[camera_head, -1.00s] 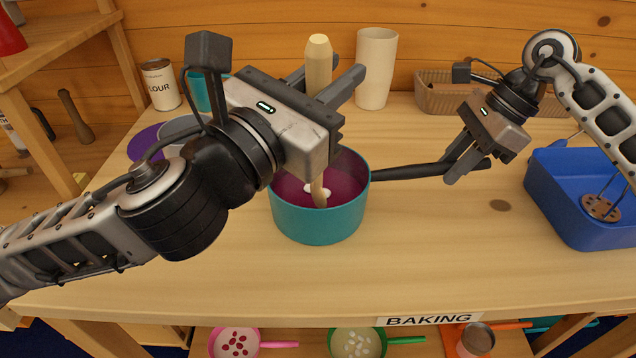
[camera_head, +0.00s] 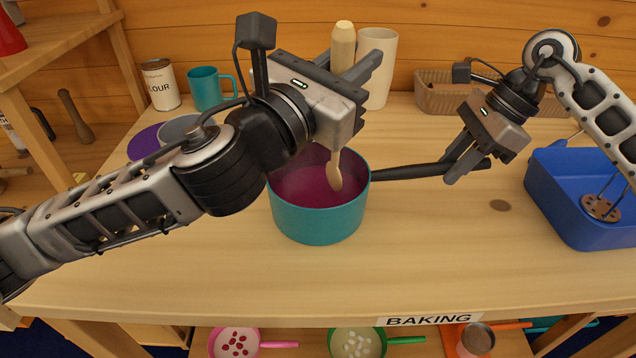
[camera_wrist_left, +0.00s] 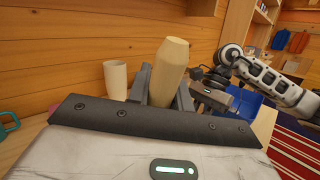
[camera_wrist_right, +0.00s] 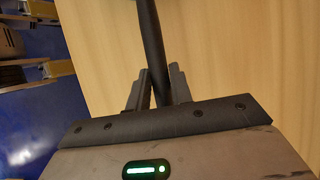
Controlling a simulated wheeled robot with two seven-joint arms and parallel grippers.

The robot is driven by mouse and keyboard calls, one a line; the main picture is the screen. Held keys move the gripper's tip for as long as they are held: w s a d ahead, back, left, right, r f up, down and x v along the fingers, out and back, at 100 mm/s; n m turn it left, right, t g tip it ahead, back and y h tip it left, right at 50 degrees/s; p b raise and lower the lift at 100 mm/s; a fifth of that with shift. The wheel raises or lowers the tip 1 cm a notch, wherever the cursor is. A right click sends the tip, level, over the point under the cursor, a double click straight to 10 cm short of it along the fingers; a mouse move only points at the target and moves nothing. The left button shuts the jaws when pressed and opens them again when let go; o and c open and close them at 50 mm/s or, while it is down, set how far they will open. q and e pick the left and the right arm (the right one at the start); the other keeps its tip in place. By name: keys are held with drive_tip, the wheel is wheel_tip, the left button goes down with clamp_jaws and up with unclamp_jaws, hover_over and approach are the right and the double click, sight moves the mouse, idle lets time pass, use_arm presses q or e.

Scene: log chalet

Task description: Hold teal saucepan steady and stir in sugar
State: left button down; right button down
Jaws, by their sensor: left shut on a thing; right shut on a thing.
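The teal saucepan (camera_head: 318,222) stands upright on the table with dark pink-red contents (camera_head: 300,190). My right gripper (camera_head: 455,172) is shut on its black handle (camera_head: 405,172), which also runs between the jaws in the right wrist view (camera_wrist_right: 152,45). My left gripper (camera_head: 350,68) is above the pan, shut on a wooden spoon (camera_head: 343,42). The spoon's handle top sticks up in the left wrist view (camera_wrist_left: 168,68). Its lower end (camera_head: 336,172) hangs inside the pan, near the back right. I see no white sugar on the visible contents; my left arm hides part of the rim.
A blue bin (camera_head: 575,215) stands at the right. A cream cup (camera_head: 378,55) and a wicker basket (camera_head: 435,95) stand at the back. A flour can (camera_head: 160,85), a teal mug (camera_head: 207,88) and a grey bowl (camera_head: 180,128) are at the left. The front table is clear.

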use_arm(q)
wheel_tip(320, 180, up, 10)
drive_tip(key=shift+f, duration=0.25)
idle(0.7)
drive_tip(key=shift+s, duration=0.1)
idle(0.5)
use_arm(e)
drive_tip(key=c, duration=1.2)
unclamp_jaws()
drive_tip(key=shift+o, duration=0.2)
drive_tip(key=shift+r, duration=0.1)
